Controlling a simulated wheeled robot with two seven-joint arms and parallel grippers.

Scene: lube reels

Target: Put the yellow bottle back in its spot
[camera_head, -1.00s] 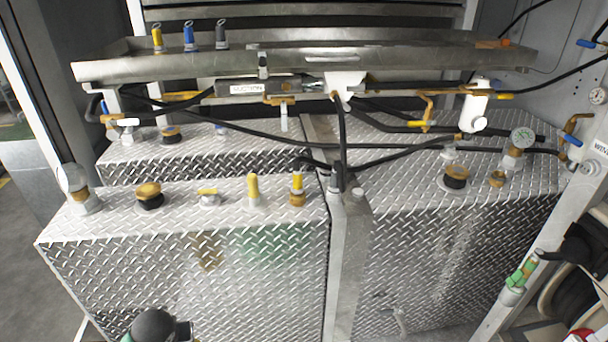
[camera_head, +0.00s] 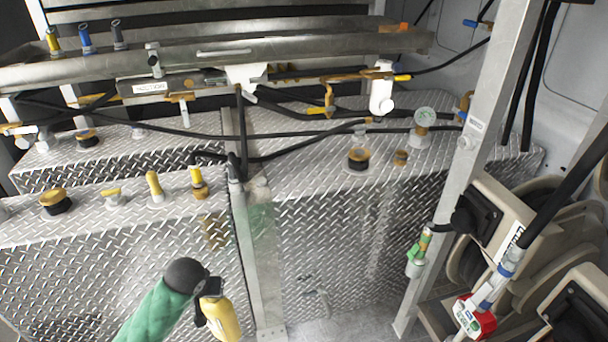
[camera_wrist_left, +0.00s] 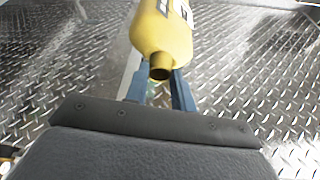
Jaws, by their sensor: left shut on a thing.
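The yellow bottle (camera_head: 224,320) hangs in my left gripper (camera_head: 208,292), low in the head view, in front of the diamond-plate tank. My green-sleeved left arm comes up to it from the bottom. In the left wrist view the yellow bottle (camera_wrist_left: 163,35) shows with its narrow mouth end toward the camera and a dark label partly visible. The blue fingers of my left gripper (camera_wrist_left: 159,92) are shut on it; the bottle hides part of their grip. My right gripper is in neither view. I cannot tell which place is the bottle's spot.
Diamond-plate tanks (camera_head: 330,215) with caps and valves fill the middle. A metal tray (camera_head: 300,50) runs above them, with hoses below. A grey post (camera_head: 470,150) stands at right, beside beige hose reels (camera_head: 525,235). Bare floor shows at the bottom middle.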

